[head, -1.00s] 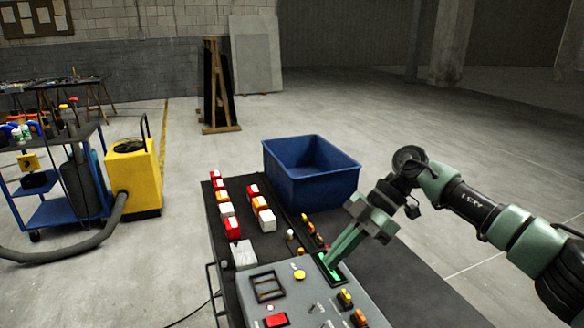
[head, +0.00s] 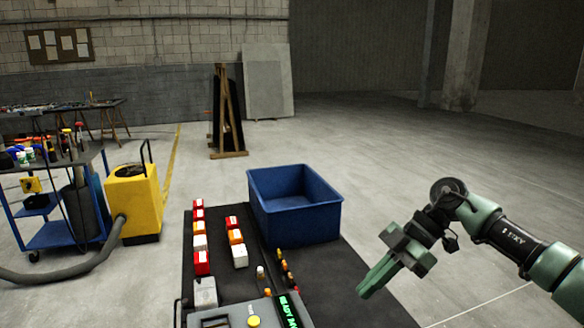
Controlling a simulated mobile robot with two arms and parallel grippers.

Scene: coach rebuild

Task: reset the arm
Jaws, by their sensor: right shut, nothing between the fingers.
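My right arm comes in from the right edge, and my right gripper (head: 368,289) is at its end, pointing down and left. Its green fingers are together and hold nothing. It hangs in the air to the right of the grey control panel (head: 209,323), apart from it. A lit green display (head: 289,311) on the panel shows text, partly cut off, that seems to start with "READY". My left gripper is not in the picture.
A blue bin (head: 296,213) stands on the dark table (head: 352,262), beside rows of red, orange and white blocks (head: 202,262). A yellow machine (head: 133,200) with a hose and a blue cart (head: 52,233) stand at left. Floor at right is clear.

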